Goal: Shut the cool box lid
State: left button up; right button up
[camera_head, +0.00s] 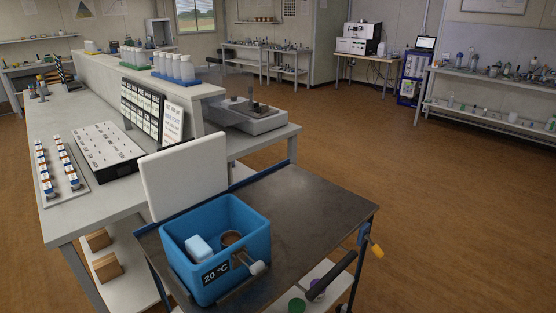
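The blue cool box (210,287) stands on the dark top of a cart, at the lower middle of the head view. A label on its front reads 20 °C. Its white lid (184,178) stands upright at the box's back edge, so the box is open. Inside are a pale blue-white block (198,248) and a round brown-rimmed container (232,239). A grey-white knob-like piece (258,268) on a short rod is at the box's front right; I cannot tell what it is. Neither of my grippers shows.
The cart top (310,203) is bare right of the box. A long bench (78,219) with sample racks, a black-edged panel and a grey instrument (243,116) lies left and behind. Brown floor (460,200) is free to the right. A dark bar (331,276) juts at the cart's front.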

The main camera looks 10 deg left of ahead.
aim_at(183, 175)
jog(key=j+z, duration=0.3)
jog(key=j, duration=0.2)
jog(key=j+z, duration=0.25)
jog(key=j, duration=0.25)
jog(key=j+z, duration=0.3)
jog(key=j, duration=0.15)
jog(key=k+j+z, duration=0.1)
jog(key=j+z, duration=0.2)
jog(key=j, duration=0.2)
jog(key=k+j+z, duration=0.15)
jog(key=j+z, duration=0.15)
jog(key=j, duration=0.15)
jog(key=k+j+z, duration=0.25)
jog(key=j, duration=0.15)
jog(key=k+j, duration=0.15)
jog(key=j, duration=0.2)
jog(key=k+j, duration=0.15)
jog(key=j, duration=0.2)
jog(key=k+j, duration=0.2)
jog(key=j, duration=0.15)
jog(key=k+j, duration=0.15)
jog(key=j, duration=0.2)
jog(key=k+j, duration=0.15)
jog(key=j, duration=0.2)
jog(key=z, duration=0.05)
